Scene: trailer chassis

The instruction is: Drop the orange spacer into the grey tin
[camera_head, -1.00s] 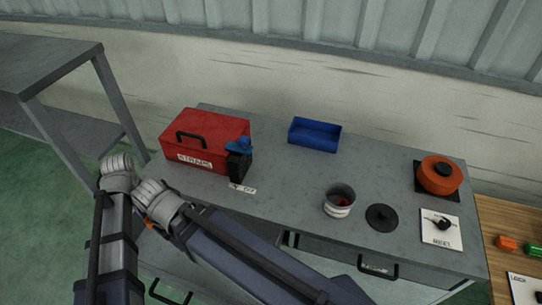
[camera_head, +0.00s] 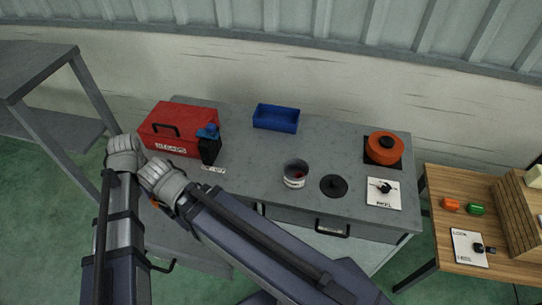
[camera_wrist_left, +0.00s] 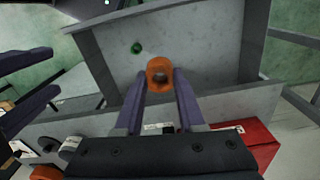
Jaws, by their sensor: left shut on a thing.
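The orange spacer (camera_wrist_left: 158,88) is gripped between the fingertips of my left gripper (camera_wrist_left: 160,80) in the left wrist view. A small orange patch (camera_head: 155,203) shows beside my arm in the head view, probably the spacer; the gripper itself is mostly hidden there. The gripper is above an open grey drawer (camera_wrist_left: 205,50) that has a small green thing (camera_wrist_left: 137,47) in it. My right gripper is not in view.
The grey bench (camera_head: 250,165) holds a red toolbox (camera_head: 185,125), dark bottle (camera_head: 209,145), blue bin (camera_head: 276,119), black disc (camera_head: 333,186), switch panel (camera_head: 383,194) and orange pot (camera_head: 383,150). A grey shelf (camera_head: 50,60) stands left, a wooden table (camera_head: 440,185) right.

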